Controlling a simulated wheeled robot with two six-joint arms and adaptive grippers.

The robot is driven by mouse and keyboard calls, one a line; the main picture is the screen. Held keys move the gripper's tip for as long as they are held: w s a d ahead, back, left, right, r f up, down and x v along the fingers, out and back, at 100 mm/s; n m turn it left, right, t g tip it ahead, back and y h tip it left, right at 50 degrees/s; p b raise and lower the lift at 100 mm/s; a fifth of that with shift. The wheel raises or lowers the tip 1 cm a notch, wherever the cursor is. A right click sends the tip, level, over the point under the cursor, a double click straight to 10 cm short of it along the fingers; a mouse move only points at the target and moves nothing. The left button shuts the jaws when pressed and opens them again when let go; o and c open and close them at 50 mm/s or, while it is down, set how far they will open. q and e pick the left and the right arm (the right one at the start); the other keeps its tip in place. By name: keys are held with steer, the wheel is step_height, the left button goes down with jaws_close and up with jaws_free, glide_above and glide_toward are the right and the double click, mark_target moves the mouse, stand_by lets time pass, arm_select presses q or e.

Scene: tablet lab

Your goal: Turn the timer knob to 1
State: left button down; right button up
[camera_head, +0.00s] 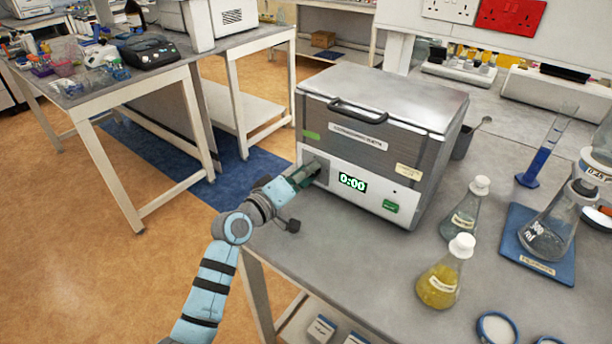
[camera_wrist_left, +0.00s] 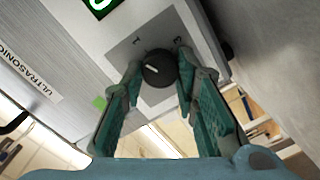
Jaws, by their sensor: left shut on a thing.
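The grey ultrasonic machine (camera_head: 375,140) stands on the bench with its lid closed. Its front display (camera_head: 352,182) reads 0:00 in green. My left gripper (camera_head: 308,172) is at the machine's front, left of the display, and hides the knob in the head view. In the left wrist view the two green fingers of my left gripper (camera_wrist_left: 159,72) close on the knob from both sides. My right gripper is not in view.
A green button (camera_head: 390,206) sits right of the display. Flasks with clear liquid (camera_head: 465,208) and yellow liquid (camera_head: 441,278) stand right of the machine. A larger flask (camera_head: 546,232) is on a blue mat (camera_head: 512,222). The bench before the machine is clear.

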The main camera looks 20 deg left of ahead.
arm_select(q)
steer(key=shift+f+m, duration=0.15)
steer(key=shift+m, duration=0.95)
steer(key=shift+b, duration=0.3)
steer(key=c, duration=1.3)
jaws_free()
steer(key=shift+s, duration=0.1)
steer(key=v, duration=1.2)
steer(key=shift+s, duration=0.1)
